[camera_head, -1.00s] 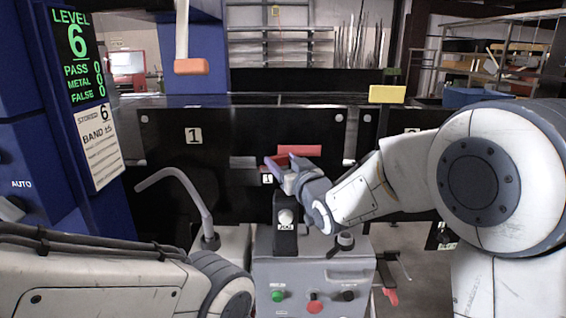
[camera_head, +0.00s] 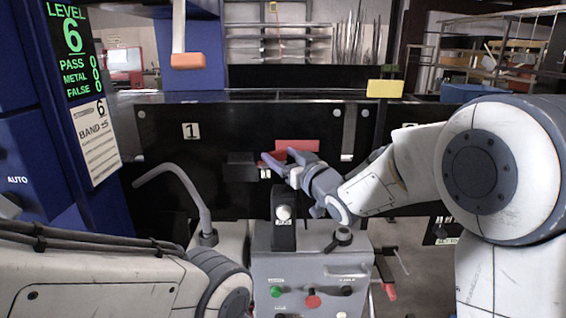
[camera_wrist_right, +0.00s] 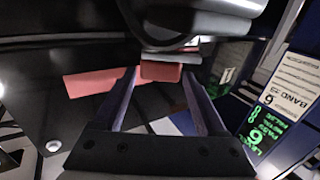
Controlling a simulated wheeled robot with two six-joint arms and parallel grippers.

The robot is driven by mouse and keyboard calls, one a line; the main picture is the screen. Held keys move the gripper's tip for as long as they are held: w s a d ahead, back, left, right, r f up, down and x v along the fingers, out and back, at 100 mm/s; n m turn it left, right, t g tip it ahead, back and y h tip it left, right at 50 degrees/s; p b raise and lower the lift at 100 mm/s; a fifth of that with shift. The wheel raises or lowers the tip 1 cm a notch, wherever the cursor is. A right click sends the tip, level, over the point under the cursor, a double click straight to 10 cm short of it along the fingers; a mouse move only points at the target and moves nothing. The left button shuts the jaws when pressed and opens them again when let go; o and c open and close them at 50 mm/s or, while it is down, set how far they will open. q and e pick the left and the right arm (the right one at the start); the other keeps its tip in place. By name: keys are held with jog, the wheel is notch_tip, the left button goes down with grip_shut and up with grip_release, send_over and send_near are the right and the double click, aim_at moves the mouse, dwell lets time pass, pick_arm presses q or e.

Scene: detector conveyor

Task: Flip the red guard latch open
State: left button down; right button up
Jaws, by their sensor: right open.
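A red bar (camera_head: 297,146) is on the black panel behind my right gripper. My right gripper (camera_head: 280,157) is open, pointing left in front of this panel. A small red piece shows beside its fingertips in the head view, partly hidden by them. In the right wrist view a red block (camera_wrist_right: 160,71) shows between the tips of the open fingers, and a longer red bar (camera_wrist_right: 95,83) lies to the left. I cannot tell whether a finger touches the red block, or which red part is the latch. My left gripper is outside the frames; only my left arm shows.
A black box (camera_head: 242,167) juts from the panel just left of my right gripper. Below stands a grey control box (camera_head: 312,270) with buttons and a black upright post (camera_head: 283,222). A bent grey tube (camera_head: 190,180) rises at left. A blue cabinet (camera_head: 35,140) borders the left.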

jog(key=shift+a+h, duration=0.15)
jog(key=shift+h, duration=0.15)
jog(key=shift+a+m+t+h, duration=0.15)
jog(key=shift+m+t+h, duration=0.25)
jog(key=shift+m+h, duration=0.15)
jog(key=b+v, duration=0.2)
jog(key=v, duration=0.9)
jog(key=s+a+f+g+h+p, duration=0.1)
jog(key=s+f+g+h+p, duration=0.1)
jog(key=s+f+g, duration=0.4)
jog(key=s+a+f+n+g+h+p, duration=0.1)
jog(key=s+f+g, duration=0.5)
jog(key=s, duration=0.8)
jog(key=shift+f+h+p, duration=0.45)
jog(key=shift+f+h, duration=0.3)
jog(key=shift+f, duration=0.95)
